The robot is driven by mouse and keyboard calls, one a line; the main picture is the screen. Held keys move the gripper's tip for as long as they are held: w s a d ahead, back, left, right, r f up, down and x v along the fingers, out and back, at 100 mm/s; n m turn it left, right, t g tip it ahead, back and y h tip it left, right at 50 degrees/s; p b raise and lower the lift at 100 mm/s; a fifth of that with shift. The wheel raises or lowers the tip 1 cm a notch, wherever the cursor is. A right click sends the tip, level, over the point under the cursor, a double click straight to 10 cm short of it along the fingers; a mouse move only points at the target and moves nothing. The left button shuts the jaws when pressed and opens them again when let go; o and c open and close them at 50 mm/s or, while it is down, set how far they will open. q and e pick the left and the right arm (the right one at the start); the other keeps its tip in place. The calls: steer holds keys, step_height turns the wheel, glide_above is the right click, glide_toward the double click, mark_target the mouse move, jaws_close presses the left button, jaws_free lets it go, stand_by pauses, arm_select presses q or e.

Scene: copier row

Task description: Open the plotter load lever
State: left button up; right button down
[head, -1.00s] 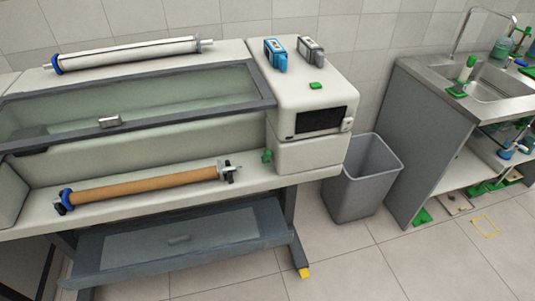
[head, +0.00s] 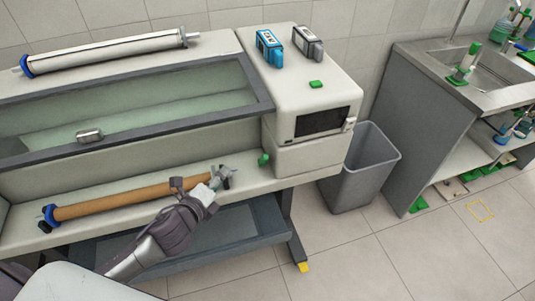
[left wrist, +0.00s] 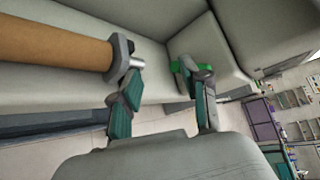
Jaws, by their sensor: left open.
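The plotter (head: 330,165) has a small green lever (head: 263,159) low on its front, beside the right-hand housing; I take this as the load lever. My left gripper (head: 220,179) is in front of the plotter near the right end of the brown paper roll, to the left of the lever and apart from it in the head view. In the left wrist view the left gripper (left wrist: 157,72) is open with nothing between its fingers. Green of the lever (left wrist: 205,68) shows behind the right finger, which partly hides it; I cannot tell whether they touch. My right gripper is not in view.
The brown roll (head: 130,198) on its spindle lies close to the left gripper. A grey bin (head: 362,175) stands right of the plotter, then a sink counter (head: 425,110). Blue (head: 268,48) and grey (head: 307,43) cartridges sit on top. Floor in front is clear.

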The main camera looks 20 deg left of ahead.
mark_target(262, 158)
arm_select(q)
step_height(262, 158, up, 4)
steer(key=w+d+m+h, duration=0.1)
steer(key=w+m+h, duration=0.3)
steer(key=m, duration=0.9)
steer(key=w+d+f+m+g+h+p, duration=0.1)
steer(key=w+d+m, duration=0.1)
steer(key=m, duration=0.2)
steer(key=w+d+f+m+g+h+p, duration=0.1)
steer(key=w+d+m+h+p, duration=0.1)
steer(key=m, duration=0.3)
steer(key=w+d+f+m+g+h+p, duration=0.1)
steer(key=w+d+f+m+g, duration=0.1)
steer(key=m, duration=0.3)
steer(key=shift+w+d+h+p, duration=0.15)
steer(key=shift+d+h+p, duration=0.2)
steer(key=shift+d, duration=0.3)
steer(key=shift+w+d+f, duration=0.25)
steer(key=shift+w+f, duration=0.05)
jaws_close()
